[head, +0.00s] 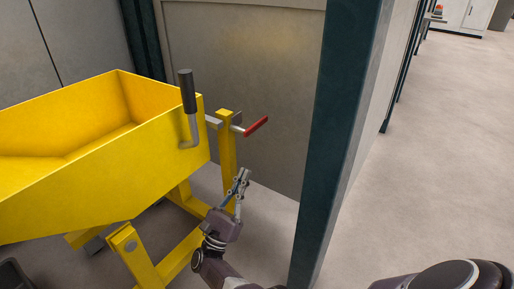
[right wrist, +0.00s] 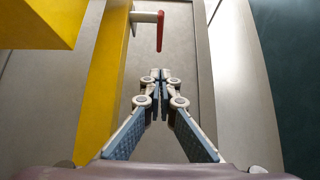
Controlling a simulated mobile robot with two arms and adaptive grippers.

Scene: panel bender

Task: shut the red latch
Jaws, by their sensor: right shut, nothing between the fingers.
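The red latch (head: 256,126) is a short red handle on a grey rod at the top of a yellow post (head: 228,150), beside the yellow tipping bin (head: 150,140). In the right wrist view the red latch (right wrist: 160,31) is at the top, ahead of the fingers and apart from them. My right gripper (head: 243,175) is below the latch, near the post; its fingertips (right wrist: 161,76) are together with nothing between them. My left gripper is not clearly seen; a dark piece at the bottom left of the head view cannot be made out.
A black-gripped crank handle (head: 188,95) stands on the bin's side. A dark green upright (head: 335,140) stands close on the right of my arm. A grey panel (head: 265,85) is behind the latch. Open floor (head: 445,150) lies to the right of the upright.

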